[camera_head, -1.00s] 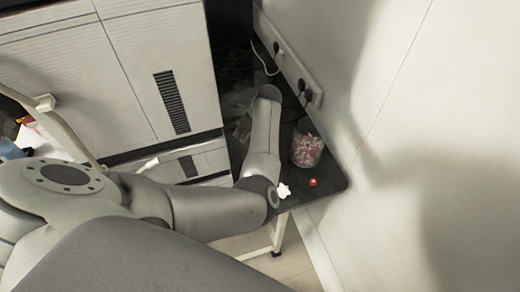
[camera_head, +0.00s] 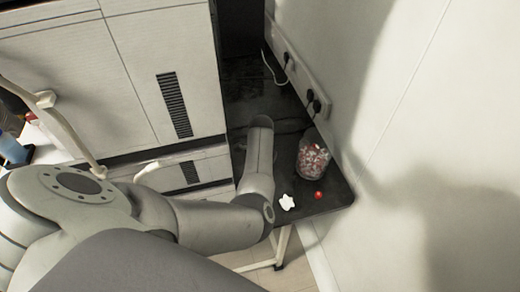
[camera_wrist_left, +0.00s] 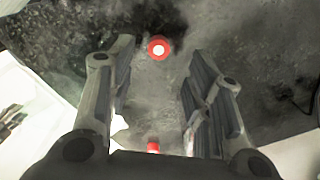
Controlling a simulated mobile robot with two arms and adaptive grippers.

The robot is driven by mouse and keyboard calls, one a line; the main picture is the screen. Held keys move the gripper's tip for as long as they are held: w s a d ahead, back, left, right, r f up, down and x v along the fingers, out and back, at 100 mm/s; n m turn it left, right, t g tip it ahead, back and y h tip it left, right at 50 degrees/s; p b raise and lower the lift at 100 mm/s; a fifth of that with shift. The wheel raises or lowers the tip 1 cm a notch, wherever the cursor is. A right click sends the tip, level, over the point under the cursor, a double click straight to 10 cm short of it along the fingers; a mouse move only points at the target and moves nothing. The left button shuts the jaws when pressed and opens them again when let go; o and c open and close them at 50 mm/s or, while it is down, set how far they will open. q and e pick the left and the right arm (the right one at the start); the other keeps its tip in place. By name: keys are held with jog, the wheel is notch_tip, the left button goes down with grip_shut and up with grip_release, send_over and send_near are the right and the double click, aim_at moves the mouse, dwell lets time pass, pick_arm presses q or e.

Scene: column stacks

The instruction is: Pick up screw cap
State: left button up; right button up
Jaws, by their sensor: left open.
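A small round red piece with a white centre (camera_wrist_left: 159,48), which looks like the screw cap, lies on the dark tabletop in the left wrist view. My left gripper (camera_wrist_left: 156,64) is open, with its fingers on either side of the space just below the cap in the picture. Nothing is between the fingertips. Another small red item (camera_wrist_left: 153,146) shows low between the fingers, partly hidden by the gripper body. In the head view my left forearm reaches over the table and hides the gripper; I cannot pick out the cap there. My right gripper is not in view.
A clear jar of red and white pieces (camera_head: 312,160) stands on the dark table (camera_head: 335,190) near the wall. A white cabinet (camera_head: 130,90) stands left; a socket strip (camera_head: 296,72) runs along the wall.

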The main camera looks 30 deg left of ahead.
pick_arm(q)
jog(key=f+b, duration=0.1)
jog(key=f, duration=0.1)
jog(key=f+b, duration=0.2)
jog(key=shift+s+a+f, duration=0.1)
jog(key=shift+a+f, duration=0.1)
jog(key=shift+f, duration=0.1)
jog(key=c, duration=0.8)
